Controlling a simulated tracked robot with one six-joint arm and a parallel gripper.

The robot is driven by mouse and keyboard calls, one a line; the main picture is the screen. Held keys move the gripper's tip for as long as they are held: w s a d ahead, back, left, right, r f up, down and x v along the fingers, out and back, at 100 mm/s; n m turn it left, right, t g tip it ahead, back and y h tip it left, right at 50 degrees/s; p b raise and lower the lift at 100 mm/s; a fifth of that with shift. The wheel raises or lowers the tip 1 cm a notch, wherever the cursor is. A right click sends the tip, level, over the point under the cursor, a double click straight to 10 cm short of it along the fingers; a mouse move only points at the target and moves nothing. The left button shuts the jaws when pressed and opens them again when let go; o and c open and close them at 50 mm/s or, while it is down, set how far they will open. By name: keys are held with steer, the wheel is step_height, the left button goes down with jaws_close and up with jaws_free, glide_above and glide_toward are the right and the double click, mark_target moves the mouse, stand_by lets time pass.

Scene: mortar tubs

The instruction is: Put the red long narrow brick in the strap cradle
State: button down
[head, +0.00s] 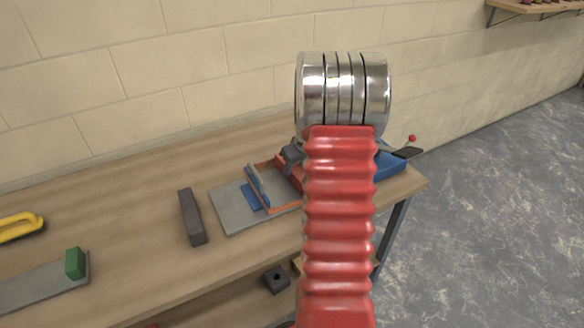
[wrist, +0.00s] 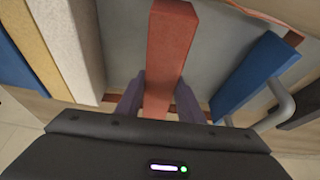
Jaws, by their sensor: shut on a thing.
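In the wrist view, my gripper (wrist: 160,82) is shut on the red long narrow brick (wrist: 168,45), with one finger on each side of it. The brick extends away from the gripper over a grey surface. In the head view, what looks like the strap cradle, with orange-red straps and blue upright pieces (head: 258,186), stands on a grey plate (head: 229,208). My arm hides its right side and most of the gripper there. Orange-red strips (wrist: 265,14) and a blue piece (wrist: 256,75) show near the brick in the wrist view. I cannot tell whether the brick touches the cradle.
A dark grey block (head: 192,217) lies left of the plate. A green block (head: 75,263) sits on a grey strip further left, near a yellow-handled tool (head: 20,227). A blue tray (head: 389,167) is at the bench's right end. A wall runs behind the bench.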

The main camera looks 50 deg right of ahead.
steer(key=shift+f, duration=0.35)
stand_by(0.7)
steer(key=c, duration=1.1)
jaws_free()
steer(key=shift+f, duration=0.1)
steer(key=v, duration=1.4)
steer(key=shift+s+f, duration=0.1)
